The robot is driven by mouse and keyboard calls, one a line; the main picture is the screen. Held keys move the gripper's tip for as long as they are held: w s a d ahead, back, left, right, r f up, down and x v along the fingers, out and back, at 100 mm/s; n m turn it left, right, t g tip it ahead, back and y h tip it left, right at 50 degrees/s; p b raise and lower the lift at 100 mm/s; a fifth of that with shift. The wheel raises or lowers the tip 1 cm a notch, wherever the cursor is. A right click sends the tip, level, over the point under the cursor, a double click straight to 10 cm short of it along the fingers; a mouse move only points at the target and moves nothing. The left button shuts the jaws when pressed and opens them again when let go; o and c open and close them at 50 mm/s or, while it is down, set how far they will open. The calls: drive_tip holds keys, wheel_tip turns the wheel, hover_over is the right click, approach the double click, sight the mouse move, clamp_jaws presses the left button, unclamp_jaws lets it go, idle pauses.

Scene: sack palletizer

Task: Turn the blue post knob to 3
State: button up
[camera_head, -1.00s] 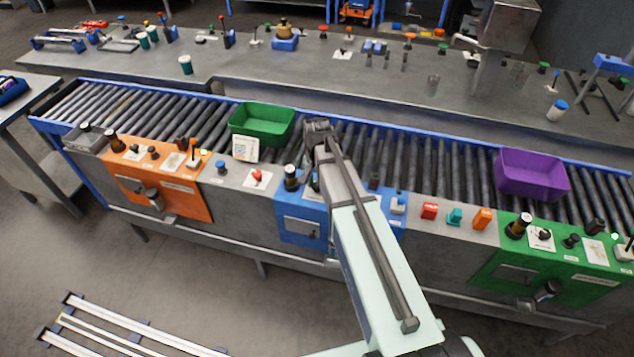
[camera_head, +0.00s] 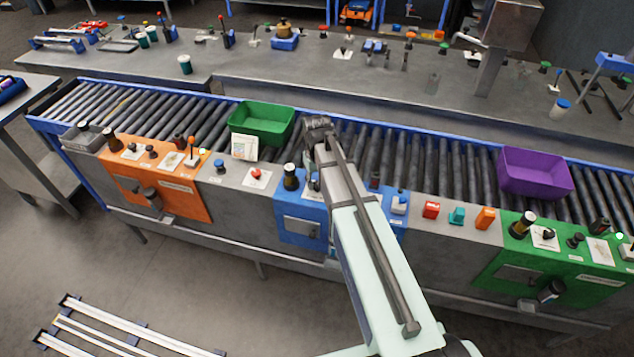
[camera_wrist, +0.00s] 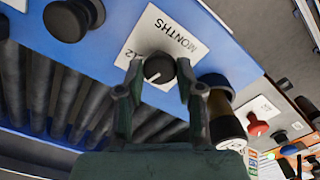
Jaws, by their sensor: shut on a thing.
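The blue post (camera_head: 300,229) is the blue panel on the near side of the conveyor, partly hidden behind my arm in the head view. In the wrist view, its black round knob (camera_wrist: 160,68) sits on a white plate (camera_wrist: 151,38) that reads MONTHS and 12. A white pointer line on the knob points toward the lower left of that picture; the other plate marks are hidden. My gripper (camera_wrist: 158,78) is shut on the knob, one finger on each side. In the head view the fingers are hidden by the arm.
A dark cylinder with a pale band (camera_wrist: 225,122) stands close beside the right finger. A black button (camera_wrist: 68,20) is at the upper left. Conveyor rollers (camera_wrist: 70,100) lie beside the panel. A green bin (camera_head: 262,124) and a purple bin (camera_head: 536,176) rest on the conveyor.

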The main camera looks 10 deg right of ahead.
sight(317, 184)
drive_tip(key=n, duration=0.6)
drive_tip(key=shift+b, duration=0.4)
drive_tip(key=shift+n, duration=0.3)
drive_tip(key=o, duration=1.1)
drive_tip(key=shift+o, duration=0.2)
drive_tip(key=shift+r, duration=0.1)
wheel_tip(317, 184, up, 12)
